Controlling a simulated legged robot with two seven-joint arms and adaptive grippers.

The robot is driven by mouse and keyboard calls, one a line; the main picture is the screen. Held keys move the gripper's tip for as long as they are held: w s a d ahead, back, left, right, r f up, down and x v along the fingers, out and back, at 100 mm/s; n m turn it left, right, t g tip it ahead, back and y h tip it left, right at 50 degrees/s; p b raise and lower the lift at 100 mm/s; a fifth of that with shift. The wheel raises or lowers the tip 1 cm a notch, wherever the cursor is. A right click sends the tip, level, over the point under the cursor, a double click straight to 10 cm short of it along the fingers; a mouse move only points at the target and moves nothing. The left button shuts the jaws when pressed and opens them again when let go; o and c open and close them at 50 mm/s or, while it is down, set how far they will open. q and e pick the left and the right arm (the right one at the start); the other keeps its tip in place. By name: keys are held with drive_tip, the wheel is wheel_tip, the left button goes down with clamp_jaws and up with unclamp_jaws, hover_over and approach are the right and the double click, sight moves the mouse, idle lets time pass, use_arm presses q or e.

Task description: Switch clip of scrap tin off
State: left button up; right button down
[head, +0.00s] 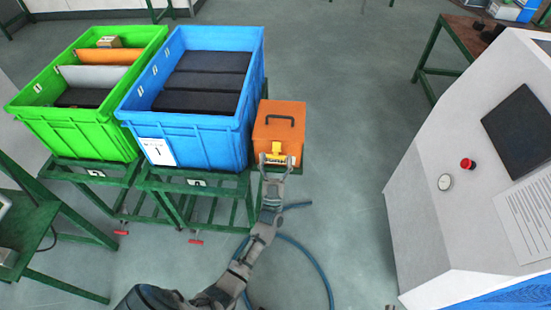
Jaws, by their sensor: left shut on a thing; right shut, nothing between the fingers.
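The scrap tin (279,130) is an orange box with a black handle on its lid. It stands on a green metal stand to the right of the blue crate. A yellow clip (278,148) shows on its front side, at the upper edge. My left gripper (276,158) reaches up from below and is shut on the clip; its fingers partly cover it. How far the clip is turned is too small to tell. My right gripper is not in view.
A blue crate (136,112) with dark blocks and a green crate (40,125) stand on green stands at the left. A blue hose (322,272) lies on the floor. A white console (425,200) with a red button (467,163) stands at the right.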

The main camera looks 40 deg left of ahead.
use_arm(q)
drive_tip(key=shift+d+f+h, duration=0.15)
drive_tip(key=shift+f+h, duration=0.15)
drive_tip(key=shift+f, duration=0.05)
idle(0.3)
drive_tip(key=o, duration=1.1)
drive_tip(key=shift+w, duration=0.1)
drive_tip(key=shift+r, duration=0.1)
drive_tip(key=v, duration=1.2)
